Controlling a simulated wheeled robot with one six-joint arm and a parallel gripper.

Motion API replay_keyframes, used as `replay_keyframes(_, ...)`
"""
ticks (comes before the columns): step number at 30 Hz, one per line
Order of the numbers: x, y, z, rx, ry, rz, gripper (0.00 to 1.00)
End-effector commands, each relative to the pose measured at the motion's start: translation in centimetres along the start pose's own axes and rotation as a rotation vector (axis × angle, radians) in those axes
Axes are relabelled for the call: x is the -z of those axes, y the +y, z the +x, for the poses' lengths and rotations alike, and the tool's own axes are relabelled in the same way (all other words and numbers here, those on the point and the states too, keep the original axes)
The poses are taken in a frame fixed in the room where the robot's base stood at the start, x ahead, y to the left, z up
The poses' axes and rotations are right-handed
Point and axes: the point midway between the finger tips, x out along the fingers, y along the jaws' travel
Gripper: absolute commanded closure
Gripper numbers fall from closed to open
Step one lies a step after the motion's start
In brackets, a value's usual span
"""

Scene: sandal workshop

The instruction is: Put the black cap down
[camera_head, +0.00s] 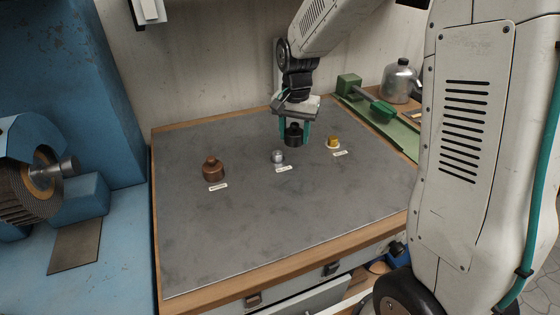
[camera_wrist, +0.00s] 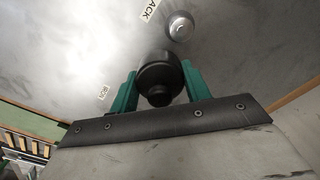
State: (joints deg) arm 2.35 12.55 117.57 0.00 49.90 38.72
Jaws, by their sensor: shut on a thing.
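The black cap (camera_head: 293,135) is between the green fingers of my gripper (camera_head: 294,139), which is shut on it. The cap is at the back of the grey mat (camera_head: 260,225), behind the silver cap. I cannot tell whether its underside touches the mat. In the wrist view the black cap (camera_wrist: 160,75) is dark and stepped, with a narrower knob, and my gripper's green fingers (camera_wrist: 158,88) are on both sides of it.
A copper-brown cap (camera_head: 213,169), a silver cap (camera_head: 278,157) and a yellow cap (camera_head: 333,143) stand on the mat with small white labels. A green tool (camera_head: 381,110) and a metal bottle (camera_head: 400,80) are at the back right. The mat's front is clear.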

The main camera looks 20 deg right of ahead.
Motion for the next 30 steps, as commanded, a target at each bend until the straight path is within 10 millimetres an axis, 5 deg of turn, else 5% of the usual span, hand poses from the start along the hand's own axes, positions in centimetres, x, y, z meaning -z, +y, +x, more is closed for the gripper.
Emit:
replay_keyframes(4,4.7,-1.2,0.3,0.0,0.0,-0.038,0.75)
replay_keyframes(13,8.1,-3.7,-0.7,0.0,-0.001,-0.129,0.74)
replay_keyframes(24,16.0,-9.4,0.3,0.0,0.0,-0.128,0.74)
replay_keyframes(30,18.8,-11.4,0.5,0.0,0.001,-0.128,0.74)
